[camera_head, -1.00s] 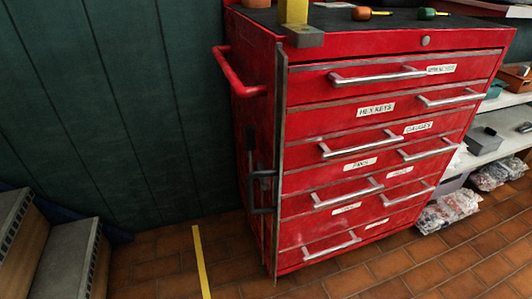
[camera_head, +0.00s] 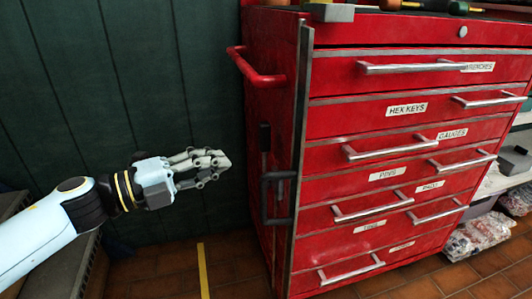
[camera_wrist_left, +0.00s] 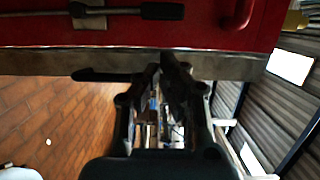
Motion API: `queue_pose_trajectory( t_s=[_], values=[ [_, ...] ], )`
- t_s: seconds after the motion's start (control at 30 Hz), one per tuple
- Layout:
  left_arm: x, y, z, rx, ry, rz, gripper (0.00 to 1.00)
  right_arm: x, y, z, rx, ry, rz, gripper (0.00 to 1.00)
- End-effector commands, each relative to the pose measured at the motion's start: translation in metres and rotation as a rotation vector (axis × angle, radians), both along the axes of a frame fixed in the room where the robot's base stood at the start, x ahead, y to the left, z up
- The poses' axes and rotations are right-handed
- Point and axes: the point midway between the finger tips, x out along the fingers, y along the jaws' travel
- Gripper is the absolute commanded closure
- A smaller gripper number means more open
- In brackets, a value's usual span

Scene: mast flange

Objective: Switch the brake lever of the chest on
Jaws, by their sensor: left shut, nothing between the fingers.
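The red tool chest (camera_head: 340,125) fills the right side of the head view. On its left side is a dark upright lever (camera_head: 265,145), which I take to be the brake lever. In the left wrist view the lever (camera_wrist_left: 140,11) lies across the top, on a light plate. My left gripper (camera_head: 222,165) is shut and empty. It points at the chest's left side, just left of the lever, and appears apart from it. Its closed fingers (camera_wrist_left: 168,78) also show in the left wrist view, below the chest's edge. My right gripper is out of view.
A dark bracket-like handle (camera_head: 276,198) stands out at the chest's left front edge. A red side handle (camera_head: 258,75) juts out above. A green wall (camera_head: 110,100) is behind my left arm. Brown tiled floor (camera_head: 235,270) shows below.

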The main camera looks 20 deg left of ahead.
Motion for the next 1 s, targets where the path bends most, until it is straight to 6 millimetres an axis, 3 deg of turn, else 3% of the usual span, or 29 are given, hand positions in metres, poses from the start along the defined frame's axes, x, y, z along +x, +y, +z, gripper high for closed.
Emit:
queue_pose_trajectory(
  t_s=[0.23,0.7,1.0],
  values=[
    [0.008,-0.007,0.0,-0.003,-0.001,0.002,1.0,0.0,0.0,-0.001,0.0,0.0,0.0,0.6],
    [0.066,-0.059,-0.001,-0.004,0.001,0.002,1.0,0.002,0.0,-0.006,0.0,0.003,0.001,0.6],
    [0.075,-0.067,-0.001,-0.003,0.003,0.002,1.0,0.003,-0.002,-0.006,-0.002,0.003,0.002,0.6]
  ],
)
